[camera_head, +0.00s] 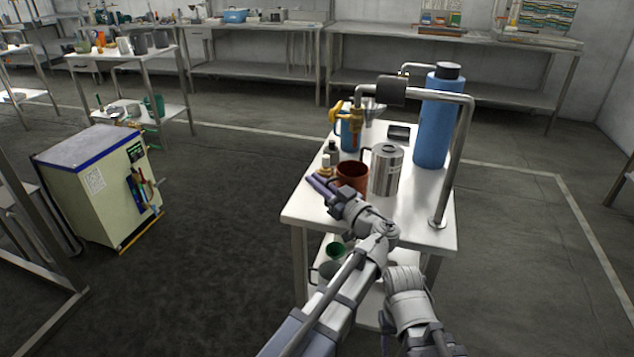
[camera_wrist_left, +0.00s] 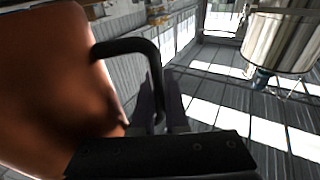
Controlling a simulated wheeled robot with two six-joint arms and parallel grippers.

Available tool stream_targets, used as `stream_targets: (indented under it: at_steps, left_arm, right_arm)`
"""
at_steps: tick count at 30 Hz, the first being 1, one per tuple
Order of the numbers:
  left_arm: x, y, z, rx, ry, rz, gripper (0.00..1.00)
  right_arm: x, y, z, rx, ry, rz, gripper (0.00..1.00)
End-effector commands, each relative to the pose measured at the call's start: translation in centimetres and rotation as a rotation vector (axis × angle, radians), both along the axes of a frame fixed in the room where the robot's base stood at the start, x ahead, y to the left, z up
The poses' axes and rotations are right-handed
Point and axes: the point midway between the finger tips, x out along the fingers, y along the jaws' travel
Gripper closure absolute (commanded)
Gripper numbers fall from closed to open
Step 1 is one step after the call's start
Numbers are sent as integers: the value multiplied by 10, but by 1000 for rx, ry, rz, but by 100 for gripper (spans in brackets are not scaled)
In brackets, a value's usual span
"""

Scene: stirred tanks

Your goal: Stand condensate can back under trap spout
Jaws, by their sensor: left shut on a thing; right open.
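A reddish-brown can (camera_head: 352,173) stands upright on, or very near, the top of the white table near its front left. It fills the left of the left wrist view (camera_wrist_left: 55,85), with its black handle (camera_wrist_left: 130,46). My left gripper (camera_head: 318,184) is beside the can's left side in the head view. Its dark fingers (camera_wrist_left: 165,105) are shut on the handle. A steel pipe with a black cylindrical fitting (camera_head: 392,90) arches over the table and ends in a brass spout (camera_head: 356,118). I cannot tell whether the can is directly below it. My right gripper is not visible; only part of that arm shows.
A lidded steel pot (camera_head: 386,169) stands close to the can's right. A tall blue cylinder (camera_head: 437,122), a blue container (camera_head: 348,134) and small bottles (camera_head: 331,153) crowd the table (camera_head: 403,218). Green and grey vessels are on the lower shelf. The floor at left is clear up to a cream cabinet (camera_head: 98,185).

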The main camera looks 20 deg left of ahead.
Motion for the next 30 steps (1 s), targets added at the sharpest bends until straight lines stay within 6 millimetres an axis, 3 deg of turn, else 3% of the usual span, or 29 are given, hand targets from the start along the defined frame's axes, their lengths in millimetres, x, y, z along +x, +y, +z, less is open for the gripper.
stream_targets:
  at_steps: [3, 4, 12, 30]
  left_arm:
    - [0, 0, -1, 0, 0, 0, 100]
    - [0, 0, -1, 0, 0, 0, 87]
    - [0, 0, -1, 0, 0, 0, 58]
    - [0, 0, 11, 0, 0, 0, 58]
  right_arm:
    - [0, 0, -1, 0, 0, 0, 50]
    - [0, 0, -1, 0, 0, 0, 50]
    - [0, 0, -1, 0, 0, 0, 50]
    - [0, 0, 11, 0, 0, 0, 50]
